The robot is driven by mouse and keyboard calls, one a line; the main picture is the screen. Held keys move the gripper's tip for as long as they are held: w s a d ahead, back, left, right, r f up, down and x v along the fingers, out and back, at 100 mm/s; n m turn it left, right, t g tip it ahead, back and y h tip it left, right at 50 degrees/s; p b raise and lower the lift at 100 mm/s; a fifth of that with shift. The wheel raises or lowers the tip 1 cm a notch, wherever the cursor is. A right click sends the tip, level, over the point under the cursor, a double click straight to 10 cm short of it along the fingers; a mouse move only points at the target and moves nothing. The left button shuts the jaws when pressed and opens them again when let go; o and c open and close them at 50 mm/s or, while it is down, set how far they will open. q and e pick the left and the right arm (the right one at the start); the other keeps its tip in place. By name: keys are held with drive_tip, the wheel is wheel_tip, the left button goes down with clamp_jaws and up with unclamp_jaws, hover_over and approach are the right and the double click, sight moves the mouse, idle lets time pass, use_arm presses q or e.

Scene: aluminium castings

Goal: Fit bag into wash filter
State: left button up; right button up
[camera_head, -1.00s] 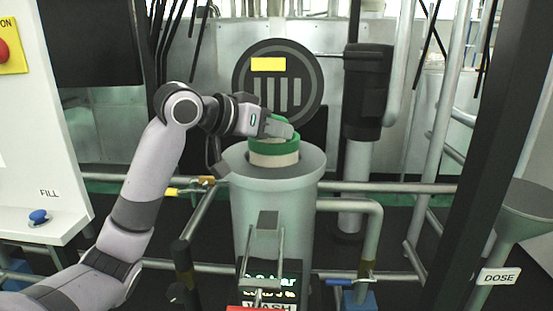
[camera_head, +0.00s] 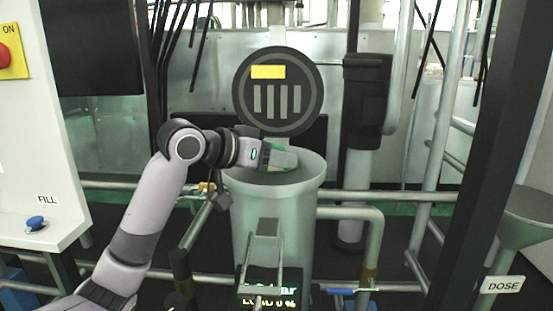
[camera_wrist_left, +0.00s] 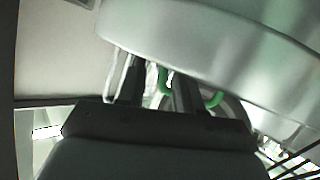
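The wash filter (camera_head: 270,225) is the grey upright cylinder in the middle of the head view, with a wide flat rim. My left gripper (camera_head: 285,160) is low over its open mouth and covers most of the opening. The bag's body is hidden inside the filter. A green part of the bag (camera_wrist_left: 214,100) shows as a loop at the fingers in the left wrist view. The left fingers (camera_wrist_left: 158,85) are a little apart with green between them, and appear closed on this loop. The right gripper is out of view.
A round dark lid (camera_head: 277,92) with a yellow label stands behind the filter. A pipe (camera_head: 350,208) and a black-topped column (camera_head: 367,95) are to its right. A DOSE funnel (camera_head: 520,225) is at far right, and a FILL panel (camera_head: 40,150) at far left.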

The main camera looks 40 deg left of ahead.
use_arm(q)
drive_tip(key=shift+f, duration=0.1)
drive_tip(key=v, duration=1.2)
drive_tip(key=shift+r, duration=0.25)
drive_tip(key=shift+w, duration=0.1)
